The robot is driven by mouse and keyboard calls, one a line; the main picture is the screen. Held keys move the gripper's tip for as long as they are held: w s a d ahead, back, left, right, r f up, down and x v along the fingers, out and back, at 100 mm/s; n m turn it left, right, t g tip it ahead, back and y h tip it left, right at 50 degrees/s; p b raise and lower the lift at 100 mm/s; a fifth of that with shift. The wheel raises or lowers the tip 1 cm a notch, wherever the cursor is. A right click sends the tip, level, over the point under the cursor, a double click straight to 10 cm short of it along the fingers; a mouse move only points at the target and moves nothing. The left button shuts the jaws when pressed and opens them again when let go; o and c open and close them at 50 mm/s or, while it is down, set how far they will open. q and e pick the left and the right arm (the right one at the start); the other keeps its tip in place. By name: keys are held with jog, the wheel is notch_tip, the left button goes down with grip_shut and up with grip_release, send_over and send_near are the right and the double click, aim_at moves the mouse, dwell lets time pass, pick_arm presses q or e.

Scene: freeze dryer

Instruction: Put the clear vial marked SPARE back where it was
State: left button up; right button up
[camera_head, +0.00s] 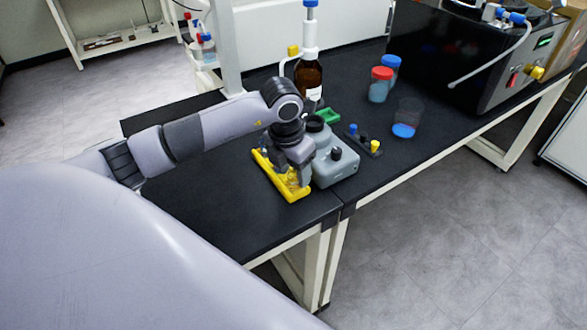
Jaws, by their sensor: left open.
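My left gripper (294,176) comes in from the left and points down over the front part of a yellow rack (261,158) on the black bench. Its fingers are open, low at the rack. Small clear shapes show at the fingertips, but I cannot tell whether one is the vial marked SPARE. No SPARE marking is readable. The gripper and wrist hide the middle of the rack. My right gripper is not in view.
A grey device (337,172) stands close right of the rack. Behind it are a green block (328,117) and a brown bottle (308,79). A small dark holder (356,140) has blue and yellow pieces. Lidded jars (380,88) stand farther back. The front left bench is clear.

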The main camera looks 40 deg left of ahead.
pick_arm(q)
notch_tip(320, 180, up, 12)
jog(key=s, duration=0.1)
jog(key=shift+s+b, duration=0.35)
jog(key=shift+s, duration=0.05)
jog(key=shift+a, duration=0.1)
dwell(0.4)
